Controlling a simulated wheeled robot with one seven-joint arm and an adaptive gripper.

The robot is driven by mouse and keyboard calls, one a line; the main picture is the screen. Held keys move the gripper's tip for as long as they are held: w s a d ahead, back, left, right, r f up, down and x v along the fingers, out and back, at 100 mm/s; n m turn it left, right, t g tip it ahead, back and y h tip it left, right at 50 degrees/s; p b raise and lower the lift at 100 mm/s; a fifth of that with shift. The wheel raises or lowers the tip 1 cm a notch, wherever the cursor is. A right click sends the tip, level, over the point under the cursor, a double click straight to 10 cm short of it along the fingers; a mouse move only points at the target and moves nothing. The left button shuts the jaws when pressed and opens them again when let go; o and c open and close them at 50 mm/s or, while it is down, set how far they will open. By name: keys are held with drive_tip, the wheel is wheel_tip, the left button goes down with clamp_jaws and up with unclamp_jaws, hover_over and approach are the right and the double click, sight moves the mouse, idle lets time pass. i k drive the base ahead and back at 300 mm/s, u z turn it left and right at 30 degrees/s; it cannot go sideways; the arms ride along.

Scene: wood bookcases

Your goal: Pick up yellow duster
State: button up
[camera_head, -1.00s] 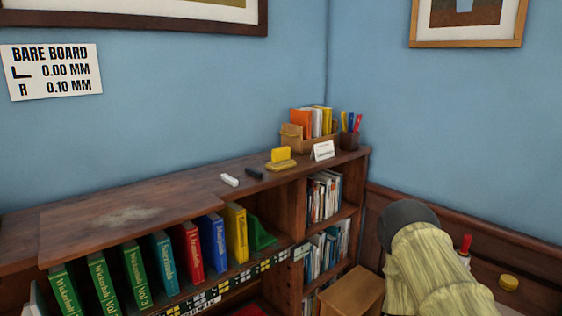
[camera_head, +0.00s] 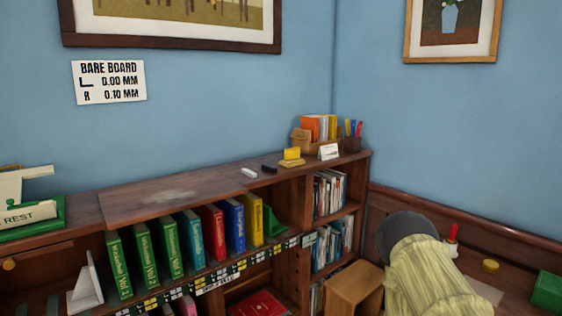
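A small bright yellow block (camera_head: 291,153), which looks like the yellow duster, stands on top of the wood bookcase (camera_head: 240,183) toward its right end. It sits at or just behind a flat tan-yellow piece (camera_head: 292,163); I cannot tell if they touch. A dark block (camera_head: 269,169) and a white block (camera_head: 249,173) lie to its left. A white folded card (camera_head: 328,151) stands to its right. My gripper is not in view.
A holder of folders (camera_head: 318,130) and a pen cup (camera_head: 352,138) stand behind the card. A pale striped rounded form with a dark top (camera_head: 425,265) fills the lower right; I cannot tell what it is. A green-based stand (camera_head: 30,220) is at left. The bookcase top's middle is mostly clear.

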sight(292, 156)
drive_tip(key=u, duration=0.75)
drive_tip(key=i, duration=1)
drive_tip(key=z, duration=0.1)
